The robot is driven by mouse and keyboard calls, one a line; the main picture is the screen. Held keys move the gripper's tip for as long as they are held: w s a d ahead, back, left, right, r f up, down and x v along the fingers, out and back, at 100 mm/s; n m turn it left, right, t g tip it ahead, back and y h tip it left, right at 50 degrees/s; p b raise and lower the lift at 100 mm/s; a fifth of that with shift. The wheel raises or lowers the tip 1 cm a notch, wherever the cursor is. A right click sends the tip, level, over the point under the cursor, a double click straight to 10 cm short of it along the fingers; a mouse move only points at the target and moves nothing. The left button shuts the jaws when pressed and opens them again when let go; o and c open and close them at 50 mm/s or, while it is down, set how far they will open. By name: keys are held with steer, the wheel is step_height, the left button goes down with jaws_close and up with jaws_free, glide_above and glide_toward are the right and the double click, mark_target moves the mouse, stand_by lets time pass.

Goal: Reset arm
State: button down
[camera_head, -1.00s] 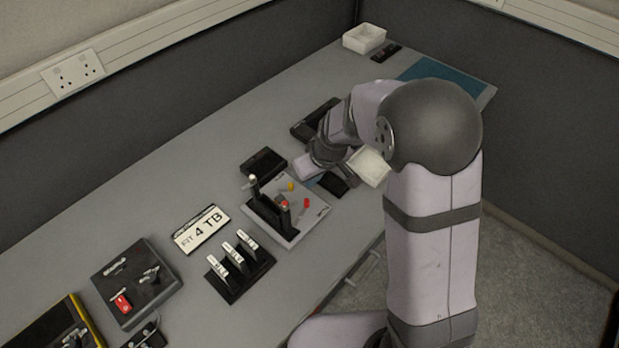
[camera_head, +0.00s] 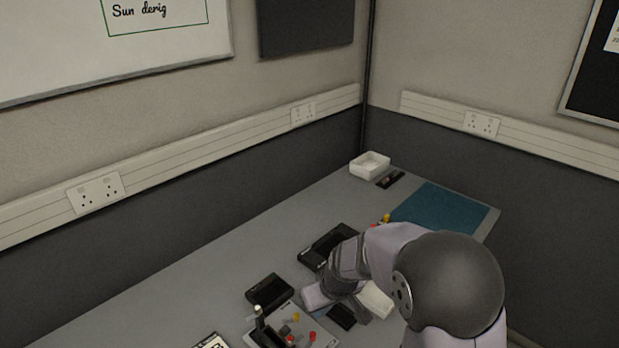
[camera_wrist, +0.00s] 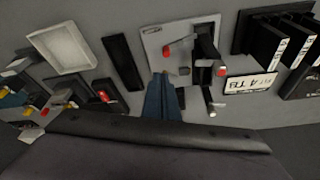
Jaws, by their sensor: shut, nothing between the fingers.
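My arm reaches over the grey bench in the head view, and its gripper end is not clearly visible there. In the wrist view my gripper (camera_wrist: 162,99) shows as two bluish fingers close together, shut and empty. Their tips are at the lower edge of a light grey board (camera_wrist: 153,40) with red knobs and dark upright parts. I cannot tell whether they touch it. The same board (camera_head: 322,338) is at the bottom of the head view, left of my arm.
Black boxes (camera_head: 269,291) and (camera_head: 318,254) lie beside my arm. A white tray (camera_head: 370,165) and teal mat (camera_head: 437,219) are at the far end.

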steer(key=s+d+f+m+g+h, duration=0.1)
steer(key=s+d+f+m+g, duration=0.1)
steer(key=s, duration=0.6)
steer(key=s+d+f+m+g, duration=0.2)
steer(key=s+g, duration=0.1)
steer(key=s, duration=0.4)
steer(key=s+d+r+m+t, duration=0.1)
steer(key=s+d+r, duration=0.5)
steer(key=d, duration=0.1)
steer(key=shift+s+r+t+h, duration=0.15)
steer(key=shift+r+t+h, duration=0.1)
steer(key=shift+t+h, duration=0.15)
steer(key=c, duration=1.7)
jaws_free()
steer(key=shift+d, duration=0.15)
steer(key=n+b, duration=0.2)
steer(key=n, duration=0.6)
glide_above(313, 334)
step_height(313, 334, down, 5)
steer(key=shift+f, duration=0.15)
steer(key=shift+f+p, duration=0.9)
steer(key=shift+f, duration=2.75)
jaws_close()
